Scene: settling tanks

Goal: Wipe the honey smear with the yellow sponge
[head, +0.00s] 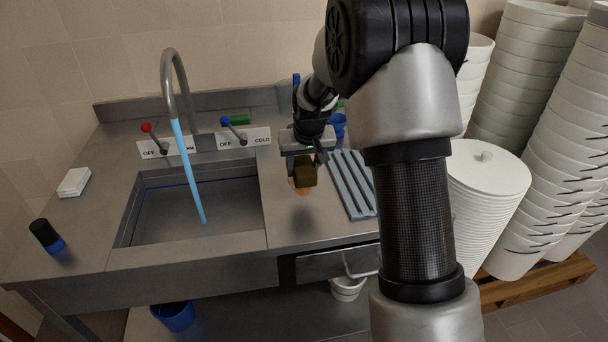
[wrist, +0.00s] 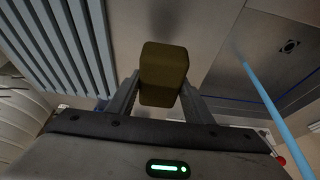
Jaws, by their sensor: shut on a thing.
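My gripper (head: 303,155) is shut on the yellow sponge (head: 305,172), a dark, olive-yellow block that hangs below the fingers over the counter right of the sink. In the wrist view the sponge (wrist: 163,72) sits between the two fingers. An orange patch, the honey smear (head: 299,190), shows just below and beside the sponge on the steel counter; the sponge covers part of it. The smear is hidden in the wrist view. I cannot tell whether the sponge touches the counter.
The sink basin (head: 185,212) is at left, with water (head: 188,170) running from the tap (head: 168,65). A ribbed drainer (head: 352,184) lies close right of the sponge. A green thing (head: 238,120) and lever handles stand behind. Stacked white tubs (head: 510,75) fill the right.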

